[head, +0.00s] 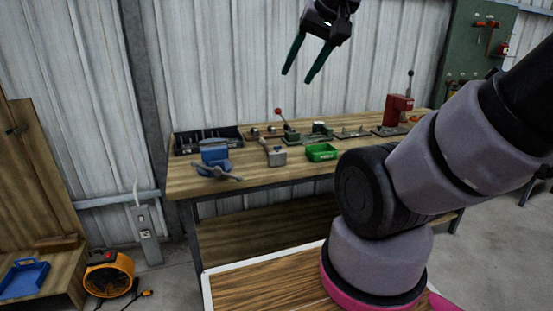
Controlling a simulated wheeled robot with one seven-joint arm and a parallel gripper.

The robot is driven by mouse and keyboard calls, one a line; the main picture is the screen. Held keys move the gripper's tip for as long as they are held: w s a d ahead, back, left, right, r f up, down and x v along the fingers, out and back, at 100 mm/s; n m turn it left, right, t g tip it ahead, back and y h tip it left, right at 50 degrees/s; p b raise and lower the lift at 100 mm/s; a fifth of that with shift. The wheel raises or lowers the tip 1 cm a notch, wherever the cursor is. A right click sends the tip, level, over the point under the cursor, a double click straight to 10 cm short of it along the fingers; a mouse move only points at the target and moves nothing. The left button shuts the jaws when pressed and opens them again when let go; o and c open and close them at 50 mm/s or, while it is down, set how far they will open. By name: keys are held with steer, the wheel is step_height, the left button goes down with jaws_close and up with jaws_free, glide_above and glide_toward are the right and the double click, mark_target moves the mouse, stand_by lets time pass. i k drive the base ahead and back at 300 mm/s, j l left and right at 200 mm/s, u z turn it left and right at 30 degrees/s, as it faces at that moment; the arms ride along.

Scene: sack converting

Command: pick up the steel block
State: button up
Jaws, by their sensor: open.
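A small grey block (279,158), which looks like the steel block, sits near the front edge of the wooden workbench (240,177), about mid-bench. A thin brown handle-like piece (264,144) rises at its upper left; I cannot tell whether the two touch. My gripper (296,77) is high above the bench in front of the corrugated wall, fingers pointing down and spread apart. It is open and empty, well clear of the block.
Behind are a dark organizer (208,140), a red-knobbed lever tool (283,121) and a red press (397,109).

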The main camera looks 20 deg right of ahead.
mark_target(276, 158)
steer(key=i+z, duration=0.1)
steer(key=z, duration=1.4)
steer(key=i+j, duration=0.25)
steer(key=i+j+z, duration=0.1)
steer(key=j, duration=0.35)
steer(key=i+j, duration=0.55)
steer(key=j, duration=0.2)
steer(key=z, duration=0.05)
